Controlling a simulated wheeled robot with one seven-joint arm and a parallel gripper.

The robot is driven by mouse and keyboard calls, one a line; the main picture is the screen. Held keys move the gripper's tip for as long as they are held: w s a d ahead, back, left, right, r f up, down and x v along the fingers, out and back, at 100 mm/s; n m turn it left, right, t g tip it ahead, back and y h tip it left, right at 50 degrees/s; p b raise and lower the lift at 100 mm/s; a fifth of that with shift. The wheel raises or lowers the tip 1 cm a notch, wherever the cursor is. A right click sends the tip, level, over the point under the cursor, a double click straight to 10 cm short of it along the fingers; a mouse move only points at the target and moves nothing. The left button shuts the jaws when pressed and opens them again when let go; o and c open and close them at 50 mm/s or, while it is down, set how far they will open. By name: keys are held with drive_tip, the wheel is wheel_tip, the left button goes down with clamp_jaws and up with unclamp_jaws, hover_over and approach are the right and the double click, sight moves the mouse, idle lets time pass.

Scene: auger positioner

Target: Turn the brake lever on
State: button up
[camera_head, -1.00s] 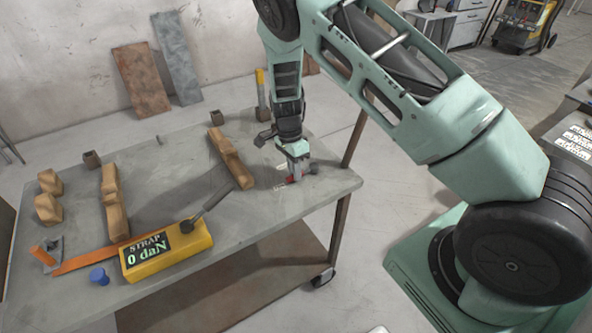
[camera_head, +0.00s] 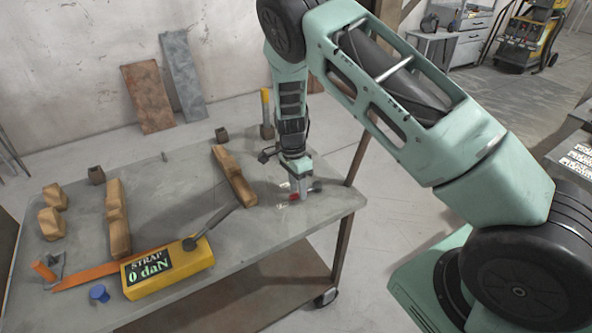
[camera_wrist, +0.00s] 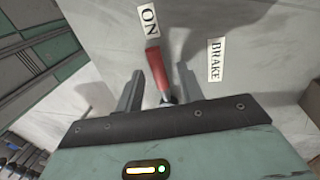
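The brake lever (camera_wrist: 157,72) has a red handle and stands between the two fingers of my gripper (camera_wrist: 161,80) in the wrist view. Gaps show on both sides of the handle, so the fingers look open around it. In the head view the red lever (camera_head: 295,197) shows at my gripper's tips (camera_head: 300,190), low over the right end of the table. An "ON" label (camera_wrist: 149,19) lies just beyond the handle's tip. A "BRAKE" label (camera_wrist: 215,60) lies to its right. The lever's base is partly hidden by my gripper.
The grey table (camera_head: 180,180) holds wooden blocks (camera_head: 235,175), a yellow strap gauge (camera_head: 168,268) reading 0 daN with a dark handle, an orange strap (camera_head: 88,275) and a blue knob (camera_head: 99,293). A yellow-topped post (camera_head: 266,112) stands behind my gripper.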

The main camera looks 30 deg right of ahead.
drive_tip(key=w+r, duration=0.3)
drive_tip(key=r, duration=1.3)
drive_tip(key=shift+w+r+b, duration=0.15)
drive_tip(key=shift+r+b, duration=0.25)
drive_tip(key=shift+b, duration=0.05)
